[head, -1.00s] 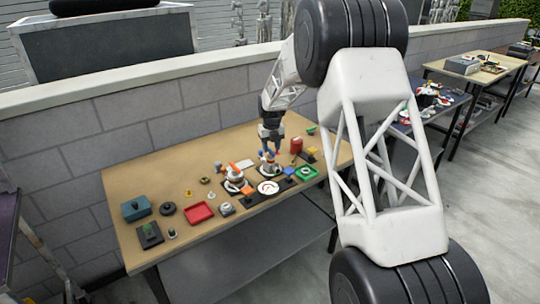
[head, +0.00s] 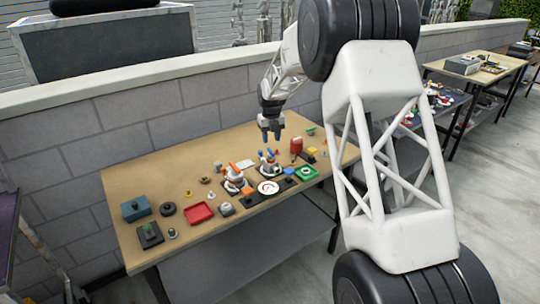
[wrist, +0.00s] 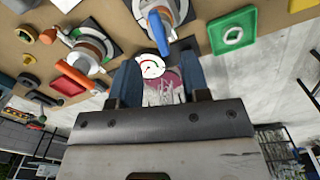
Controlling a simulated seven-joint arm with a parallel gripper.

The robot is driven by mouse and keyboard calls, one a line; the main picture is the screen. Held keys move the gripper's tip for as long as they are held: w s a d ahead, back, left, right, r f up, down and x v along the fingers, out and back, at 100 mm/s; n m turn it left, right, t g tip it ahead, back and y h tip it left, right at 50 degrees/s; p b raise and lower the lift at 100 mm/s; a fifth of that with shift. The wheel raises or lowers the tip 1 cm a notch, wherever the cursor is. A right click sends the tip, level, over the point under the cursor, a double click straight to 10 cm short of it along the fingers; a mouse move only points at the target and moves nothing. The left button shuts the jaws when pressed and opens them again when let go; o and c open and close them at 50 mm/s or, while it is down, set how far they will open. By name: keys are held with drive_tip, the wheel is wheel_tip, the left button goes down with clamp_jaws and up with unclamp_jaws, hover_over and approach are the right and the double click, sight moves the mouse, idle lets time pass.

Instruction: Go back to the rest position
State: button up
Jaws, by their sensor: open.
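My gripper (head: 271,136) is open and empty above the tan workbench (head: 135,178) in the head view. It hangs over a round device with a blue handle (head: 270,165), clear of it. In the wrist view the two blue-grey fingers of my gripper (wrist: 158,80) stand apart with nothing held between them. Behind them show the blue-handled device (wrist: 163,25) and a round white gauge (wrist: 150,66). My white arm hides part of the bench's right end in the head view.
A grey block wall (head: 120,120) runs behind. Further tables (head: 475,66) stand at right.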

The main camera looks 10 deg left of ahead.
drive_tip(key=s+d+r+n+t, duration=0.1)
drive_tip(key=s+d+r+n, duration=0.6)
drive_tip(key=s+d+r, duration=0.5)
drive_tip(key=s+d+r+n, duration=0.75)
drive_tip(key=s+d, duration=0.25)
drive_tip(key=s, duration=0.4)
drive_tip(key=s+d+f+n, duration=0.1)
drive_tip(key=s+d+n, duration=0.3)
drive_tip(key=s, duration=0.7)
drive_tip(key=s+d+f+n+t, duration=0.1)
drive_tip(key=s+d+n, duration=0.3)
drive_tip(key=s, duration=0.8)
drive_tip(key=s+d+n, duration=0.4)
drive_tip(key=s+n, duration=0.3)
drive_tip(key=s, duration=0.5)
drive_tip(key=shift+s+d+f+n+t, duration=0.25)
drive_tip(key=shift+d+f+n+t, duration=0.05)
drive_tip(key=shift+f+n, duration=0.1)
